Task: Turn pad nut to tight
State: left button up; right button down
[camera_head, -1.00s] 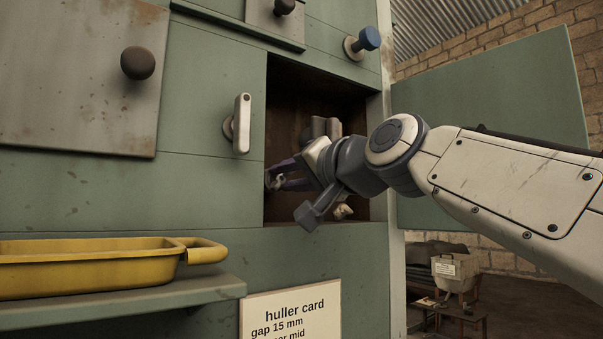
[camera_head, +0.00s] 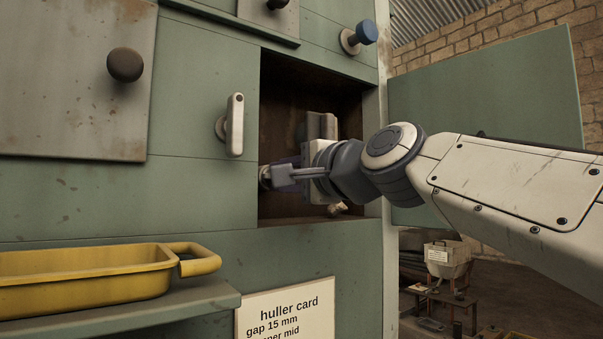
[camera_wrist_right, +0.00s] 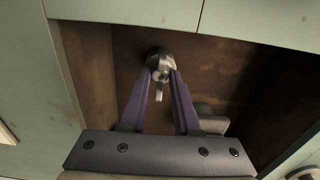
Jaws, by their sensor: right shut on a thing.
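The pad nut (camera_wrist_right: 160,66) is a small grey metal piece with a protruding lug, at the back of the open recess in the right wrist view. My right gripper (camera_wrist_right: 161,74) has its two purple fingers closed on it from both sides. In the head view the right gripper (camera_head: 272,176) reaches into the recess near its left edge, and the nut (camera_head: 264,177) shows only as a small grey end beside the fingers. The nut's marks and exact angle are too small to tell. My left gripper is not in view.
The recess (camera_head: 285,105) has brown walls close around my right wrist. Its green door (camera_head: 480,120) stands open at the right. A pale lever (camera_head: 235,125) and a blue knob (camera_head: 366,32) stick out nearby. A yellow tray (camera_head: 85,285) sits on a shelf at lower left.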

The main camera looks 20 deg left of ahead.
dwell(0.4)
jog(key=c, duration=0.6)
grip_release()
jog(key=shift+c, duration=0.2)
jog(key=b+v, duration=0.5)
jog(key=v, duration=0.5)
jog(key=shift+d, duration=0.2)
jog(key=shift+s, duration=0.15)
